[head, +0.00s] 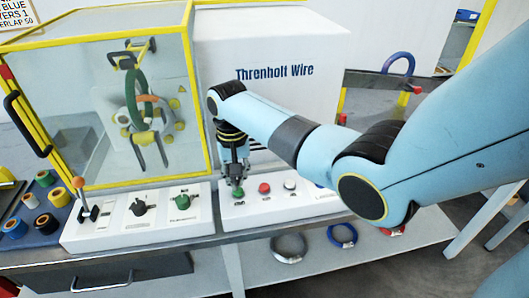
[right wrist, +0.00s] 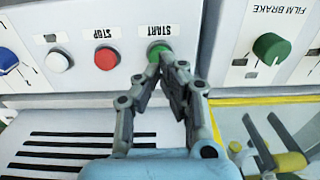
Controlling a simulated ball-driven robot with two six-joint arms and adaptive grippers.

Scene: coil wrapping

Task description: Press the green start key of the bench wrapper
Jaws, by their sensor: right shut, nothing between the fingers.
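The green start key (head: 238,192) is on the sloped white control panel of the bench wrapper (head: 315,60), at the left end of a row of keys. In the right wrist view, the green key (right wrist: 158,48) is under the upside-down word START. My right gripper (head: 235,182) points down at this key, shut and empty. In the right wrist view its closed fingertips (right wrist: 168,62) overlap the key's lower edge. I cannot tell whether they touch it or whether the key is pressed in. My left gripper is not in view.
A red stop key (head: 264,188) and a white key (head: 290,185) sit right of the green one. A green film brake knob (head: 182,200) and a black knob (head: 139,207) are on the left panel. A yellow-framed clear guard (head: 190,90) encloses a coil above.

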